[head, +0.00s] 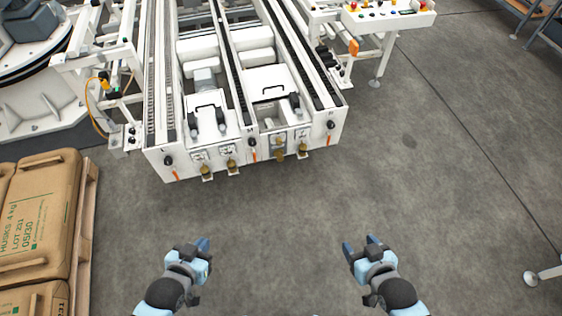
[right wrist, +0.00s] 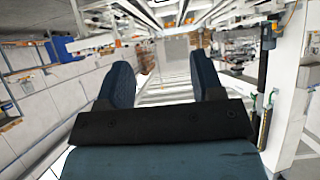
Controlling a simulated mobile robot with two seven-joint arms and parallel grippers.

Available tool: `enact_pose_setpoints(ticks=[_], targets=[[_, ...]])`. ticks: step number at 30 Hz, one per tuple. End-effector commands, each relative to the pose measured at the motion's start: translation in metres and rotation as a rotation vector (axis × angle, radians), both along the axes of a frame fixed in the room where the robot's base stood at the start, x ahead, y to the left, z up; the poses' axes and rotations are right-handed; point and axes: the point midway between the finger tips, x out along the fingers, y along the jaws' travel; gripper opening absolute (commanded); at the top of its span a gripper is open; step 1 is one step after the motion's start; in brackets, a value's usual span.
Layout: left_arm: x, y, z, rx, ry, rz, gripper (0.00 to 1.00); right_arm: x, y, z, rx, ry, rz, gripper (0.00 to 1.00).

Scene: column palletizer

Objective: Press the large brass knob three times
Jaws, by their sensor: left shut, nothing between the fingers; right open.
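Several small brass knobs sit along the low front face of the white conveyor frame (head: 186,168) in the head view. The one right of centre (head: 280,155) looks the largest, though they are small at this distance. My left gripper (head: 203,244) is shut and empty, low in the picture and well short of the conveyor front. My right gripper (head: 361,245) is open and empty, also well short of the conveyor front. Its two dark blue fingers stand apart in the right wrist view (right wrist: 163,82). Neither gripper touches anything.
Brown sacks (head: 47,205) lie on a wooden pallet (head: 84,232) at the left. A control box with coloured buttons (head: 408,16) stands at the top right. The grey floor (head: 270,220) between my grippers and the conveyor is clear. Small orange levers (head: 252,155) hang on the front face.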

Motion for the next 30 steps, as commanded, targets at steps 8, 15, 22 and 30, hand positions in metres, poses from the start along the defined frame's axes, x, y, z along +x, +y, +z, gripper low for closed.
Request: enact_pose_setpoints(ticks=[8,15,22,30], targets=[[-0.0003,-0.0001,0.0000,0.000,0.000,0.000,0.00,-0.0001,0.0001,-0.0001,0.000,0.000,0.000,0.61],[-0.0002,0.0000,0.0000,0.000,0.000,0.000,0.00,-0.0001,0.0001,-0.0002,0.000,0.000,0.000,0.61],[-0.0003,0.0001,-0.0001,0.000,0.000,0.000,0.00,-0.0002,0.0002,-0.0002,0.000,0.000,0.000,0.61],[-0.0003,0.0003,-0.0001,0.000,0.001,0.000,0.00,-0.0002,0.0002,-0.0002,0.001,0.000,0.001,0.43]])
